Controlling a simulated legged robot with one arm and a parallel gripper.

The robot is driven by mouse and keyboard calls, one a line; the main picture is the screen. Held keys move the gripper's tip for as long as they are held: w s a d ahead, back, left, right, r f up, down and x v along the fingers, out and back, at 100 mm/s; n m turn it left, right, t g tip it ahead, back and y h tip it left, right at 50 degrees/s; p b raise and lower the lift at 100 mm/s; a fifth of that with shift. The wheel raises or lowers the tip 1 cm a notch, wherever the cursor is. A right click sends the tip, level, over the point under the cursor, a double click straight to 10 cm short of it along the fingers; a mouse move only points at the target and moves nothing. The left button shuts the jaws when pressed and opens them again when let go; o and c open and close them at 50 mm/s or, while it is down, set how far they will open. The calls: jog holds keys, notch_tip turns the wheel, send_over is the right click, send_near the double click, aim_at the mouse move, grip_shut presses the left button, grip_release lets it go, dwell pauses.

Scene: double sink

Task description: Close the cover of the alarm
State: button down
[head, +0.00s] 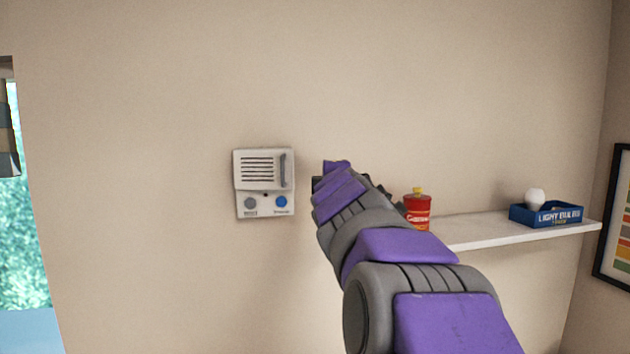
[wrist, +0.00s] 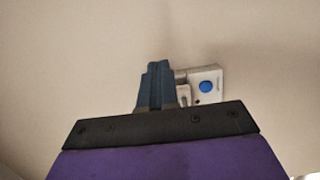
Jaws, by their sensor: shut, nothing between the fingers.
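The alarm (head: 250,196) is a pale grey box on the wall, left of my arm in the head view. Its slotted cover (head: 262,168) stands out over the upper part, with a grey bar at its right side. The lower face is exposed, with a grey and a blue button. In the wrist view, part of the alarm (wrist: 213,75) and its blue button show behind and right of the fingers. My gripper (wrist: 157,65) is shut and empty. In the head view it is just right of the alarm, mostly hidden by my wrist. I cannot tell whether it touches.
A white shelf (head: 490,232) is on the wall at the right. It holds a red container (head: 417,211) with a yellow top and a blue light bulb box (head: 547,215). A framed picture (head: 614,225) hangs at the far right. A window is at the left; the wall around the alarm is clear.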

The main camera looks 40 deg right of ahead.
notch_tip(320, 180, up, 5)
jog(key=s+d+m+g+h+b, duration=0.1)
jog(key=s+d+m+g+h, duration=0.1)
jog(key=m+g+h, duration=0.45)
jog(key=w+a+r+m+g, duration=0.2)
jog(key=w+a+r+m, duration=0.15)
jog(key=a+m, duration=0.45)
jog(key=w+a+f+m+g+b, duration=0.1)
jog(key=w+a+f+m, duration=0.3)
jog(key=a, duration=0.4)
jog(key=w+a+f+m+b, duration=0.15)
jog(key=a+f+m, duration=0.25)
jog(key=a+m, duration=0.4)
jog(key=n+p, duration=0.1)
jog(key=p, duration=0.2)
send_near(272, 175)
jog(key=shift+y, duration=0.25)
jog(key=s+d, duration=0.1)
jog(key=d, duration=0.1)
jog(key=d+r, duration=0.1)
jog(key=d, duration=0.1)
jog(key=s+d, duration=0.1)
jog(key=d, duration=0.1)
jog(key=shift+s+d+r, duration=0.2)
jog(key=shift+s, duration=0.15)
